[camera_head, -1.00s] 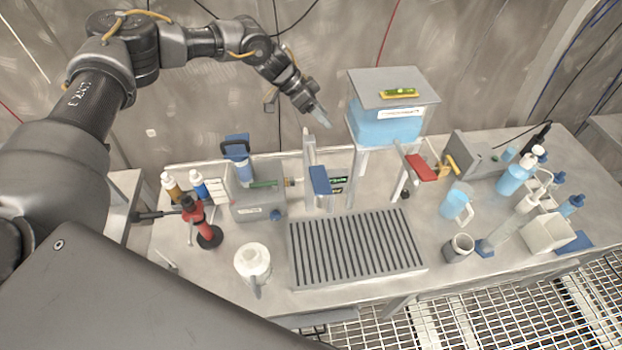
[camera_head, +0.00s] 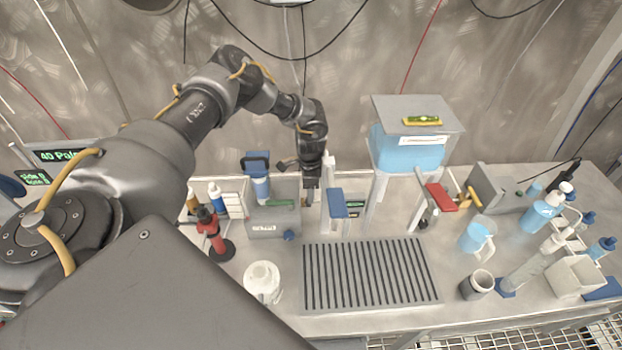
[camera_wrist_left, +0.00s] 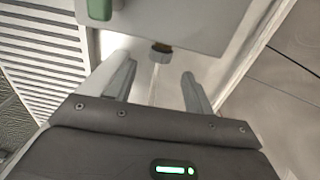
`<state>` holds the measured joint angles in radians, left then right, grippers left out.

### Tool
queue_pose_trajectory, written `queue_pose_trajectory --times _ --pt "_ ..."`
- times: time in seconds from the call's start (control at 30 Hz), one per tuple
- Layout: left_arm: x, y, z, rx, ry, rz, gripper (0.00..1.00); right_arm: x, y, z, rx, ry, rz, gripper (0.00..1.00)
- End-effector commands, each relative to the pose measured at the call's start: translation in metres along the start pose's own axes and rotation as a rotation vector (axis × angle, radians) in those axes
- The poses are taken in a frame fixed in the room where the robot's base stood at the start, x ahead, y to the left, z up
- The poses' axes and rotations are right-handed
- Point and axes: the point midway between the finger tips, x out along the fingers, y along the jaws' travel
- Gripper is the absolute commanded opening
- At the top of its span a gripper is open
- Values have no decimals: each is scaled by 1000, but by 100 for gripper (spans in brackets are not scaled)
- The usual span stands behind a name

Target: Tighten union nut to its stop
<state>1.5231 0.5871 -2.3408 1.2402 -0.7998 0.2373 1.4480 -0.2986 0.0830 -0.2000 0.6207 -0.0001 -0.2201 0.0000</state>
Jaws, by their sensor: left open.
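The union nut (camera_wrist_left: 160,55) shows in the left wrist view as a small grey ring on a brass-coloured fitting at the edge of a grey housing. A thin pale tube (camera_wrist_left: 154,88) runs from it toward my gripper. My left gripper (camera_wrist_left: 156,77) is open, with one finger on each side of the tube line; the nut lies just ahead, between and slightly beyond the fingertips. I see no contact. In the head view my left gripper (camera_head: 309,197) points down beside the grey box (camera_head: 273,215) and largely hides the nut. My right gripper is not in view.
A blue-handled post (camera_head: 337,203) stands just right of the gripper. A slatted grey tray (camera_head: 368,277) lies in front. A blue tank (camera_head: 411,152) stands at the right, and a red stand (camera_head: 214,232) at the left.

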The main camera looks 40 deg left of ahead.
Motion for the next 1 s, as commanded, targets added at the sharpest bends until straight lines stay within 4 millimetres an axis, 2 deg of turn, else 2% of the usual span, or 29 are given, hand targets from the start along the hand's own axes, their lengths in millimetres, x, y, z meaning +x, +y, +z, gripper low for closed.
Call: queue_pose_trajectory --times 0.1,0.3,0.43,0.7,1.0 --pt "20 1 0 0 -4 0 52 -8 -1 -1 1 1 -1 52" --pt "46 0 0 -1 -1 -1 52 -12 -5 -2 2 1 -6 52" --pt "53 0 0 -1 1 0 52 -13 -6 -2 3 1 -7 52" --pt "54 0 0 -1 1 0 52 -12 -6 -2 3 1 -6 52" --pt "54 0 0 -1 1 0 14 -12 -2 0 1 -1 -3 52"
